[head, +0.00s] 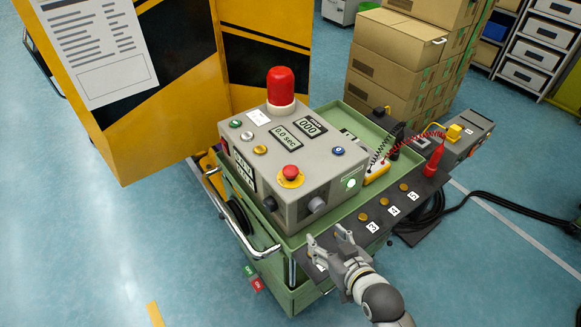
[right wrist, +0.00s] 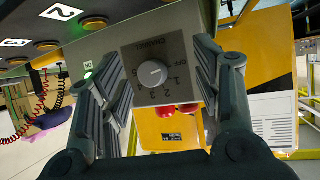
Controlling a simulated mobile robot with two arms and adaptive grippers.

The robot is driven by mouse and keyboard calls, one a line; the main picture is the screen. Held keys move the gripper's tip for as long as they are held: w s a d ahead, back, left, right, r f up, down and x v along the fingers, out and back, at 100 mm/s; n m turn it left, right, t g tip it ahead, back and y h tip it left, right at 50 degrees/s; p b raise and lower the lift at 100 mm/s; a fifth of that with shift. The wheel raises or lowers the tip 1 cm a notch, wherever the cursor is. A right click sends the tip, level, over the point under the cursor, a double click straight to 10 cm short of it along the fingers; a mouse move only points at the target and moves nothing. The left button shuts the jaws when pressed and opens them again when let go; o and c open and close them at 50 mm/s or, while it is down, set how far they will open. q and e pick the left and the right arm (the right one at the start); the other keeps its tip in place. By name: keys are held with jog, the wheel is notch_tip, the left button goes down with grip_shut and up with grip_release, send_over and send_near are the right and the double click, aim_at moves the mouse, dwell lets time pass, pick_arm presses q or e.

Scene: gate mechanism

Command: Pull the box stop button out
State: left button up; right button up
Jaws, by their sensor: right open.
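The box stop button (head: 291,171) is a red mushroom head on a yellow ring, on the sloped top of the grey control box (head: 290,215), near its front corner. Whether it is pressed in or out cannot be told. My right gripper (head: 328,238) is open and empty, in front of and lower than the button, apart from it. My left gripper is not in view.
A tall red lamp (head: 281,88) stands at the box's back. The box sits on a green cart (head: 262,262). A dark shelf with numbered buttons (head: 363,217) juts out at the right, with a red screwdriver-like tool (head: 434,158). Yellow panels (head: 175,90) stand behind left.

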aim_at(294, 175)
jog(key=w+a+r+t+y, duration=0.3)
jog(key=w+a+r+t, duration=0.25)
jog(key=r, duration=0.35)
jog(key=shift+n+g, duration=0.25)
jog(key=shift+n, duration=0.15)
jog(key=x, duration=0.3)
jog(key=p+x, duration=0.1)
jog(key=x, duration=0.3)
jog(key=d+x, duration=0.1)
jog(key=x, duration=0.3)
jog(key=shift+w+f+p, duration=0.2)
jog(key=shift+f+p, duration=0.05)
jog(key=shift+p, duration=0.15)
grip_shut()
